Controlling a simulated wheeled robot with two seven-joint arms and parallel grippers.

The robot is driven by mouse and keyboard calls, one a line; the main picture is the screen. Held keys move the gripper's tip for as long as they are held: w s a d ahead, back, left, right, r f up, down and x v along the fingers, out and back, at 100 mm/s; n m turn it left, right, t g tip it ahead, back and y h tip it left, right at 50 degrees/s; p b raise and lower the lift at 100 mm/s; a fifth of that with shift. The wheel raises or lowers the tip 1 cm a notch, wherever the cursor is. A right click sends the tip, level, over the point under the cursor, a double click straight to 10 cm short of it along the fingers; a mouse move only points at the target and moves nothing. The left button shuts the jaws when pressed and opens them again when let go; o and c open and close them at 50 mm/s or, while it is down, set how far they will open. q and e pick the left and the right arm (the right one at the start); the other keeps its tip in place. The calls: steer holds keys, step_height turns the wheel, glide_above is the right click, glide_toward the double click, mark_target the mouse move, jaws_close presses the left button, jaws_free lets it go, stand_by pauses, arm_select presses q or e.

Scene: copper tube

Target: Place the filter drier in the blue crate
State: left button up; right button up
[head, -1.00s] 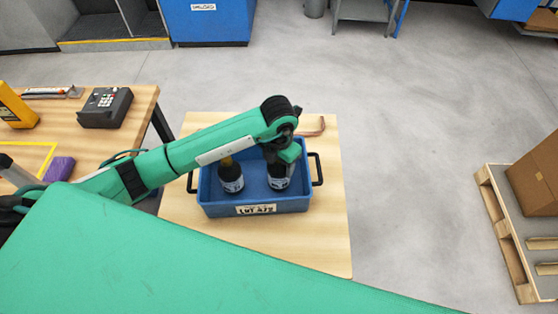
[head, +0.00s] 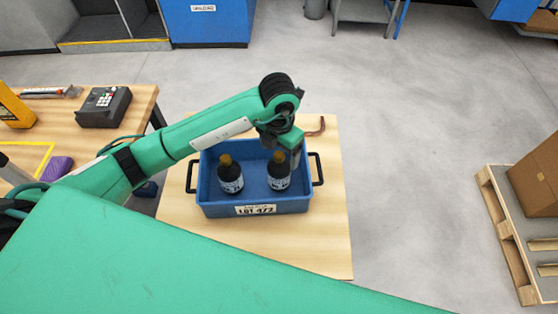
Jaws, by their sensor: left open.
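The blue crate (head: 254,207) stands on a small wooden table, with black handles at both sides and a lot label on its front. Two dark filter driers with brown-yellow tops and white labels stand upright inside it, the left drier (head: 231,176) and the right drier (head: 279,172). My left gripper (head: 294,158) is above the crate's back right part, pointing down, open and apart from the right drier. Its fingertips are hard to make out. My right gripper is not in view.
The small table (head: 290,245) has free room in front of the crate. A bent copper tube (head: 316,127) lies behind the crate at right. On the left bench are a dark keypad device (head: 104,107) and a purple block (head: 55,169). A pallet (head: 510,240) with a carton stands at right.

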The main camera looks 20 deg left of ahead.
arm_select(q)
step_height(320, 180, up, 6)
steer(key=shift+r+b, duration=0.25)
steer(key=shift+b, duration=0.15)
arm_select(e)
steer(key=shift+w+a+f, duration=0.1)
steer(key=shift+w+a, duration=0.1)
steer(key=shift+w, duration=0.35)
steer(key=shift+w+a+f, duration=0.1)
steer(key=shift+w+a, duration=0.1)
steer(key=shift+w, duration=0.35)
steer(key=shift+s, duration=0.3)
